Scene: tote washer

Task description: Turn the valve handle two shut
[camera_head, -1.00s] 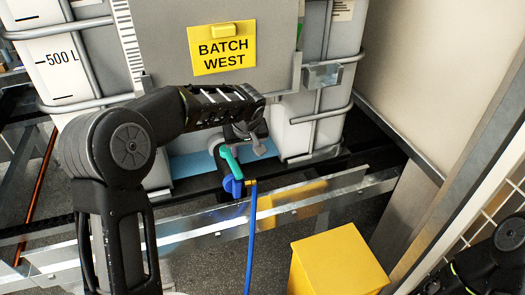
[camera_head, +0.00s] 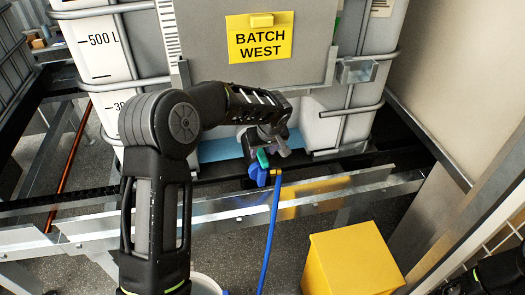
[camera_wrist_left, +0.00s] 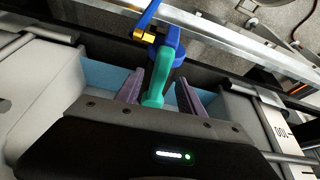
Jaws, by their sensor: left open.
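The valve handle (camera_head: 262,158) is a green lever on a blue valve body (camera_head: 257,175) at the foot of the tank. A brass fitting and a blue hose (camera_head: 273,225) come off the valve. My left gripper (camera_head: 267,146) is over the handle and hides part of it in the head view. In the left wrist view, the green handle (camera_wrist_left: 157,78) stands between the two open purple-grey fingers (camera_wrist_left: 160,90), with a visible gap to the right finger; contact with the left finger is unclear.
The caged white tank (camera_head: 105,60) with a yellow BATCH WEST sign (camera_head: 260,38) stands behind the valve. A metal rail (camera_head: 340,190) runs in front below it. A yellow box (camera_head: 352,260) is at lower right, a wall (camera_head: 450,70) at right.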

